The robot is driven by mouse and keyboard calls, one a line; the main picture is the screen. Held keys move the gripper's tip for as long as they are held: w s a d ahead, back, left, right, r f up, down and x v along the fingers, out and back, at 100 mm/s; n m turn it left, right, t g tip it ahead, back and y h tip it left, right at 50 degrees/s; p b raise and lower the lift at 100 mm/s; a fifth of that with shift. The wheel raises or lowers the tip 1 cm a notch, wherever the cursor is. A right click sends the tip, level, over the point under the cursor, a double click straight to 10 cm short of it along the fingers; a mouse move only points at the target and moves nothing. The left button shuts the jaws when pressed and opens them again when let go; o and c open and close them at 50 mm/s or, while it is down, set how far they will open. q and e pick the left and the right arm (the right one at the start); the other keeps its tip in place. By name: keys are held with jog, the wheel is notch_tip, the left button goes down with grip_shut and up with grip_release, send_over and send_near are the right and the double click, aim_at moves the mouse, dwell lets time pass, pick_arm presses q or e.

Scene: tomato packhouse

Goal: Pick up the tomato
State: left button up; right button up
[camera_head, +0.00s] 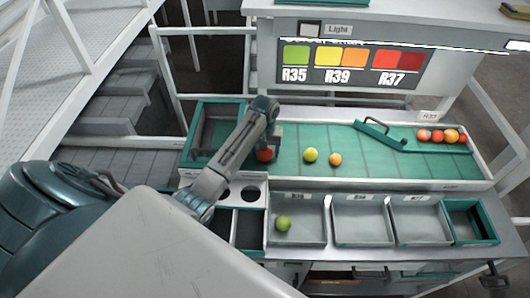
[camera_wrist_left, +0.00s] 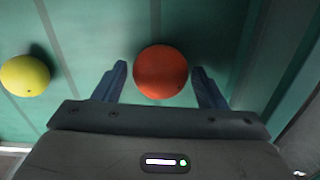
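A red-orange tomato (camera_wrist_left: 161,71) lies on the green belt (camera_wrist_left: 100,20) in the left wrist view, between the two fingers of my left gripper (camera_wrist_left: 163,85). The gripper is open, with a small gap on each side of the tomato. In the head view this tomato (camera_head: 265,155) shows just below the end of my left arm, partly hidden by my left gripper (camera_head: 270,140). A yellow-green tomato (camera_head: 310,155) and an orange tomato (camera_head: 335,159) lie on the belt to its right. My right gripper is in neither view.
Several red and orange tomatoes (camera_head: 437,136) sit behind a green diverter arm (camera_head: 380,134) at the right. Grey bins (camera_head: 362,238) line the front, and the left one holds a green tomato (camera_head: 283,223). An open green-rimmed crate (camera_head: 208,104) stands left of the belt.

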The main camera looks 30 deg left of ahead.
pick_arm(q)
jog(key=shift+s+d, duration=0.1)
jog(key=c, duration=0.3)
jog(key=shift+c, duration=0.6)
jog(key=shift+w+r, duration=0.15)
jog(key=shift+w, duration=0.05)
jog(key=r+b, duration=0.1)
jog(key=r, duration=0.2)
jog(key=r+b, duration=0.2)
jog(key=r, duration=0.1)
jog(key=shift+a+r, duration=0.2)
jog(key=shift+r, duration=0.05)
notch_tip(320, 180, up, 3)
jog(key=shift+f+p, duration=0.2)
jog(key=shift+p, duration=1)
jog(key=shift+r, duration=0.25)
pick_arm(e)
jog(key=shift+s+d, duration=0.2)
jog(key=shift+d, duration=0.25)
